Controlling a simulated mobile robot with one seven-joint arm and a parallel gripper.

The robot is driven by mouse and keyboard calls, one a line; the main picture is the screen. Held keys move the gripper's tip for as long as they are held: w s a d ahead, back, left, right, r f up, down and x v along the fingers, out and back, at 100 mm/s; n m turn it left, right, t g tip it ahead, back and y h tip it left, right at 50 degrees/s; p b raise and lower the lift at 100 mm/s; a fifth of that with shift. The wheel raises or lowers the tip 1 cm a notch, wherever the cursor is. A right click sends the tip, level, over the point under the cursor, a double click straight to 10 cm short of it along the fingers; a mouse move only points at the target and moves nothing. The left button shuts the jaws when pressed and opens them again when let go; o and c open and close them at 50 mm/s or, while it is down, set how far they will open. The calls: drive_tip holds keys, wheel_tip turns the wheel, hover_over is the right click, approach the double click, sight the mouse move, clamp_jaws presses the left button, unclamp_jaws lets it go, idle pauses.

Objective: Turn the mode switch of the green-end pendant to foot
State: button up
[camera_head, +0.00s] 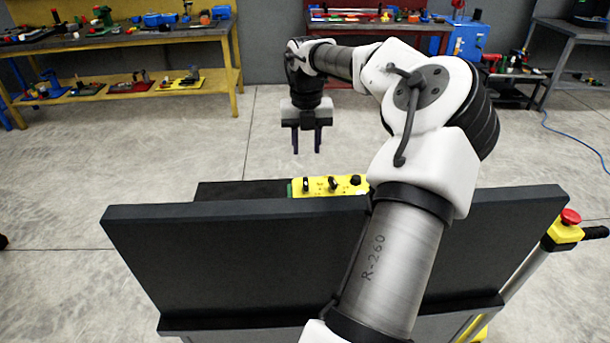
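The yellow pendant (343,191) lies beyond the upper edge of a large dark panel, which hides its lower part. A green end (290,190) shows at its left. Several dark controls sit on its top: one near the green end (306,185), one in the middle (333,184) and one at the right (356,181). Which is the mode switch, and its setting, is too small to tell. My arm covers the pendant's right end. My gripper (306,142) points down, open and empty, its two dark fingers apart. In the picture it is above the pendant's left part, not touching it.
The dark tilted panel (200,260) fills the foreground, with a black flat surface (240,190) behind it. A red emergency button (570,216) on a yellow box stands at right. A yellow workbench (130,45) is far back left. Open floor lies between.

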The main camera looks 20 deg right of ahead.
sight(306, 181)
wheel_tip(306, 181, down, 11)
drive_tip(key=shift+r+p, duration=0.1)
drive_tip(key=shift+p, duration=1.1)
clamp_jaws()
